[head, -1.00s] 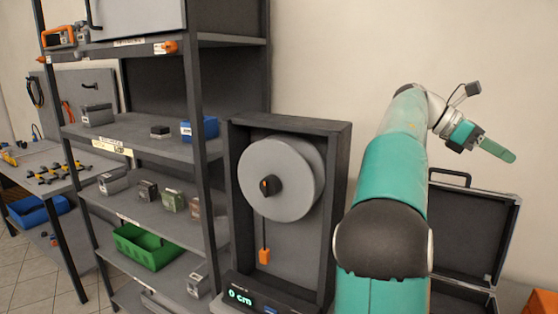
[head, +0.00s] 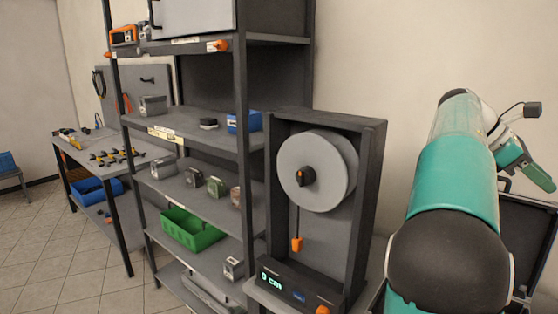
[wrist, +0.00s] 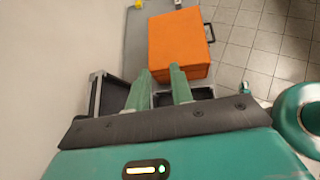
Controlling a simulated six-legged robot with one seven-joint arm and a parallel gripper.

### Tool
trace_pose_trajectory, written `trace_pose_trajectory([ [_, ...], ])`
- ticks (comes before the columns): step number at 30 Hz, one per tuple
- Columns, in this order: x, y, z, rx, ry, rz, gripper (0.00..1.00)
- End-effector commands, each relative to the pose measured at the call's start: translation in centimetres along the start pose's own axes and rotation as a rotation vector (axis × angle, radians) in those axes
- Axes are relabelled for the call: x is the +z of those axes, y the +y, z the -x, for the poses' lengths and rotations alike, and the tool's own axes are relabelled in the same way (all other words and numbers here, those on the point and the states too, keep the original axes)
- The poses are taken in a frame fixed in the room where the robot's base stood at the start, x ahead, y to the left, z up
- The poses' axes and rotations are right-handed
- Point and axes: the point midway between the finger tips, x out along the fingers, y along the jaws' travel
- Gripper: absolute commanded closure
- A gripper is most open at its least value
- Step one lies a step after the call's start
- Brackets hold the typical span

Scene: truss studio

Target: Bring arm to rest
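My arm (head: 455,190) reaches up and away at the right of the head view. My gripper (head: 541,177) is at its end, in front of the bare wall near the right edge. In the wrist view my gripper (wrist: 160,76) has its two green fingers apart, with nothing held between them. Beyond the fingers lie an open black case (wrist: 108,92) and a large orange box (wrist: 180,42), both apart from the fingers.
A dark frame with a grey wheel (head: 317,171) and a "0 cm" display stands left of my arm. Further left are a loaded shelf rack (head: 241,120) and a workbench (head: 85,155). The open case (head: 528,225) is at lower right. Tiled floor (head: 60,260) is clear at left.

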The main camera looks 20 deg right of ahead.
Motion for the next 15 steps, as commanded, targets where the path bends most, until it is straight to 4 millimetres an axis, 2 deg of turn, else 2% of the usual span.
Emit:
trace_pose_trajectory([
  [5, -4.2, -1.6, 1.9, 0.098, 0.162, -0.076, 0.77],
  [8, -7.4, -3.2, 3.7, 0.154, 0.292, -0.137, 0.77],
  [11, -11.5, -6.0, 6.3, 0.201, 0.46, -0.21, 0.77],
  [15, -17.3, -11.2, 10.3, 0.22, 0.703, -0.309, 0.77],
])
